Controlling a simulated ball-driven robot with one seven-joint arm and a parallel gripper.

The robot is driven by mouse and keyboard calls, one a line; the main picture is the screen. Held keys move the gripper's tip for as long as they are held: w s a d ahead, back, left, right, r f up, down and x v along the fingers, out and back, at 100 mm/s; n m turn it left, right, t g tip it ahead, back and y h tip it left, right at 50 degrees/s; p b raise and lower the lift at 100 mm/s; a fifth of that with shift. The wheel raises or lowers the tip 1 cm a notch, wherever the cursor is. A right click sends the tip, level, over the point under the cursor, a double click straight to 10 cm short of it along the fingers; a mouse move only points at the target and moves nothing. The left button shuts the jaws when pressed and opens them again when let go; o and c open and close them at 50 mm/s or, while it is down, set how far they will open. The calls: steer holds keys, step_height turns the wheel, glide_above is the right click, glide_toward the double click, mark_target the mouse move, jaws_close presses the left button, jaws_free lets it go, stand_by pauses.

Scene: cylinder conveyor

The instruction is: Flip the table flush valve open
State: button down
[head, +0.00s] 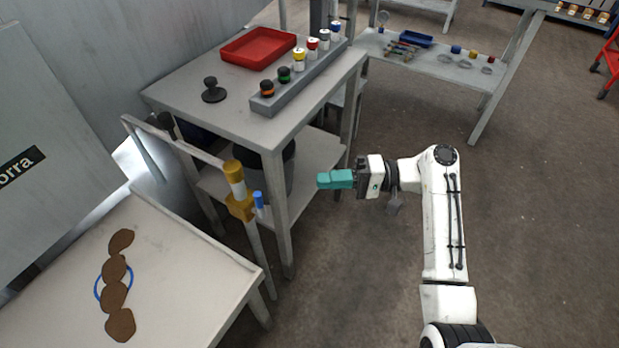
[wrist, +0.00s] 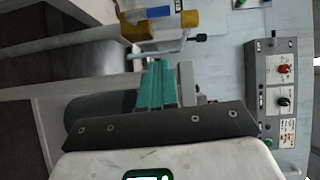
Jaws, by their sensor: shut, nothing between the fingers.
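The flush valve (head: 240,205) is a brass-yellow fitting on a grey pipe in front of the grey table. A small blue lever (head: 259,201) stands up on its right side. My gripper (head: 322,180), with teal fingers, is right of the valve, apart from it and pointing left toward it. Its fingers are shut together with nothing between them. In the wrist view, the valve (wrist: 185,20) and its blue lever (wrist: 158,12) lie beyond the fingertips (wrist: 157,66), near the top edge. The lever's exact angle is hard to tell.
The grey table (head: 180,92) carries a red tray (head: 258,48), a black knob-shaped object (head: 213,90) and a grey block with several coloured knobs (head: 268,103). A dark bucket (head: 288,160) stands on its lower shelf. A pale bench (head: 190,265) is at lower left.

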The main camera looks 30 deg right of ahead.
steer(key=shift+v, duration=1)
steer(key=s+a+f+g+h, duration=0.4)
steer(key=s+f, duration=0.3)
steer(key=f, duration=0.4)
steer(key=s+f+n+g+h, duration=0.1)
steer(key=s+f+h, duration=0.25)
steer(key=s, duration=0.25)
steer(key=s+f+n+g+h, duration=0.1)
steer(key=s+f+n+h, duration=0.2)
steer(key=s, duration=0.4)
steer(key=s+d+r+h, duration=0.3)
steer(key=s+h, duration=0.2)
steer(key=s, duration=0.3)
step_height(320, 180, up, 17)
steer(key=p, duration=1.7)
steer(key=shift+d+g, duration=0.25)
steer(key=shift+g, duration=0.15)
